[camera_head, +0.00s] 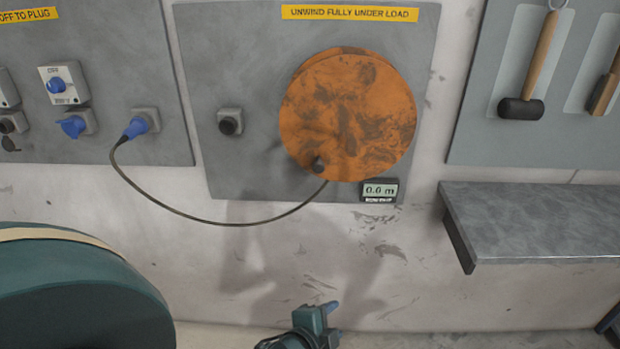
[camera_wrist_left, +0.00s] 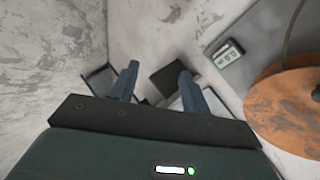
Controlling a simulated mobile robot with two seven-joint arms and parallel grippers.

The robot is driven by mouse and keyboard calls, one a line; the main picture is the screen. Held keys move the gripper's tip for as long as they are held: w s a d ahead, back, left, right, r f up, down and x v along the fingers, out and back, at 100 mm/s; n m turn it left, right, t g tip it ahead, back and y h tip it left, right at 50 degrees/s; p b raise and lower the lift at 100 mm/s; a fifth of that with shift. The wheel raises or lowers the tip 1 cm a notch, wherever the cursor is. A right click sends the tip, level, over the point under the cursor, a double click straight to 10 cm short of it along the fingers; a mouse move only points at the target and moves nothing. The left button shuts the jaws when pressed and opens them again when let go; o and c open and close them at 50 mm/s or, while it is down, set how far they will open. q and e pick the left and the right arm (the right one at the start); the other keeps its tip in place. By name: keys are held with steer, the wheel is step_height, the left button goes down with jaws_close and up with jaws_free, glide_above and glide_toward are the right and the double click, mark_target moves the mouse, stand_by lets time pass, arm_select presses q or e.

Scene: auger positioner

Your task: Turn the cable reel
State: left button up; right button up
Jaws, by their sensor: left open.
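The cable reel (camera_head: 348,115), a round orange disc with dark worn patches, is mounted on a grey wall panel. A small dark knob (camera_head: 318,164) sits at its lower left edge. A dark cable (camera_head: 225,224) hangs between the reel's lower edge and a blue plug (camera_head: 136,128) in a wall socket. My left gripper (camera_head: 331,307) is below the reel, apart from it. In the left wrist view its two fingers (camera_wrist_left: 158,85) are spread with nothing between them, and the reel (camera_wrist_left: 275,104) shows at the right. My right gripper does not show.
A display (camera_head: 380,191) reading 0.0 m is below the reel. A dark round knob (camera_head: 230,122) is left of it. A grey shelf (camera_head: 540,220) juts out at the right, under a hung mallet (camera_head: 530,80). The wall below the reel is clear.

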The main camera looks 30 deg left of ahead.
arm_select(q)
steer(key=w+a+r+m+t+y+b, duration=0.3)
steer(key=w+r+m+y+b, duration=0.1)
steer(key=w+r+m, duration=0.45)
steer(key=m+y+b, duration=0.4)
steer(key=m+y, duration=0.2)
steer(key=y, duration=0.1)
glide_toward(319, 169)
steer(key=x, duration=1.1)
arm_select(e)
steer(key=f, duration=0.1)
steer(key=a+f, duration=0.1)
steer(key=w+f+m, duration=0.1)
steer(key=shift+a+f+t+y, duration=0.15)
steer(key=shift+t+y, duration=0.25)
arm_select(q)
steer(key=shift+h, duration=0.3)
jaws_close()
